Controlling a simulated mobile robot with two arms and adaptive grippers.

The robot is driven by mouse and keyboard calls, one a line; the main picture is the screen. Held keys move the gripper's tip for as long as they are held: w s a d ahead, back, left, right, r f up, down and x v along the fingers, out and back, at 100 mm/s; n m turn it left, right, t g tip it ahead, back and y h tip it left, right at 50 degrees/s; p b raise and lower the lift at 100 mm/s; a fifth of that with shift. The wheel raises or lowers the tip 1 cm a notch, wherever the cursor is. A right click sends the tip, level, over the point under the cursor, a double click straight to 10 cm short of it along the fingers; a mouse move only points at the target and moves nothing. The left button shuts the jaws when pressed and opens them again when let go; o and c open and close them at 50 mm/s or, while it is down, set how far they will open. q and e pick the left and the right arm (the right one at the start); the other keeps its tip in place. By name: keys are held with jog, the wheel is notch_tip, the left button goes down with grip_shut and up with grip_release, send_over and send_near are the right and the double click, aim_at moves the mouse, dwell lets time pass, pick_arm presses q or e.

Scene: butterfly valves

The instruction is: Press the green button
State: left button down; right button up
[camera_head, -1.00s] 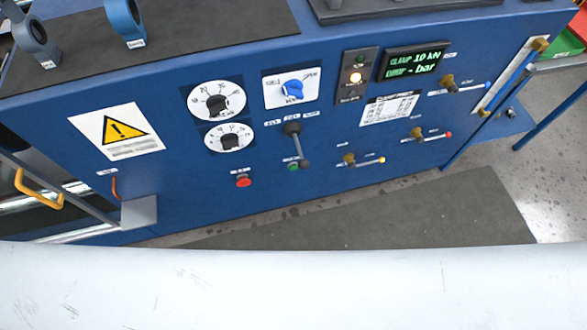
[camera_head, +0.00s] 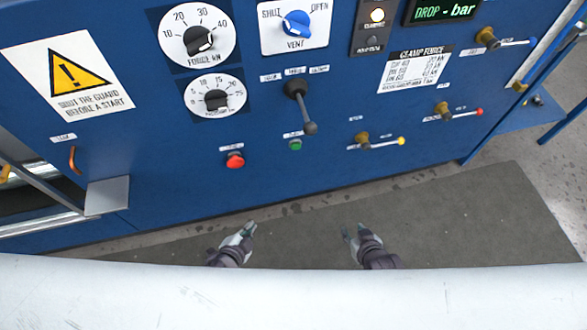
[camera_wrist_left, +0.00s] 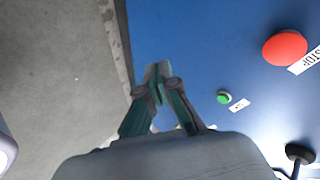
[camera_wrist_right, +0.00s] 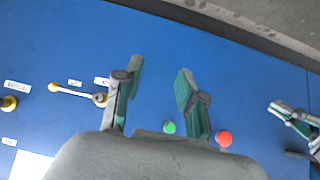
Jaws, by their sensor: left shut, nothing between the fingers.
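The small green button (camera_head: 295,144) sits on the blue panel, right of the red stop button (camera_head: 235,160) and below a black lever (camera_head: 302,105). In the left wrist view the green button (camera_wrist_left: 224,97) is right of my left gripper (camera_wrist_left: 158,72), which is shut and empty, apart from the panel. In the right wrist view my right gripper (camera_wrist_right: 160,75) is open and empty, with the green button (camera_wrist_right: 169,127) and red button (camera_wrist_right: 224,138) beyond its fingers. In the head view, both grippers, left (camera_head: 248,230) and right (camera_head: 350,232), are low in front of the panel.
A grey box (camera_head: 107,195) and guard frame are at the left. Dials (camera_head: 199,38) are above. A dark mat (camera_head: 470,215) covers the floor.

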aim_at(300, 147)
pick_arm(q)
jog(key=w+d+r+m+t+h+b, duration=0.5)
jog(key=d+r+m+b, duration=0.4)
jog(key=b, duration=0.7)
jog(key=w+m+h, duration=0.1)
jog(key=w+m, duration=0.1)
jog(key=shift+w, duration=0.35)
pick_arm(e)
jog(key=w+a+r+t, duration=0.1)
jog(key=w+r+t, duration=0.1)
jog(key=r, duration=0.6)
jog(key=w+r+t+y, duration=0.1)
jog(key=w+r+t, duration=0.1)
jog(key=r+t, duration=0.2)
notch_tip(300, 147, up, 4)
jog(key=shift+w+a+f+t+y, duration=0.1)
jog(key=shift+w+a+t+y, duration=0.15)
jog(key=shift+a+t+y, duration=0.1)
pick_arm(q)
jog(key=shift+w, duration=0.1)
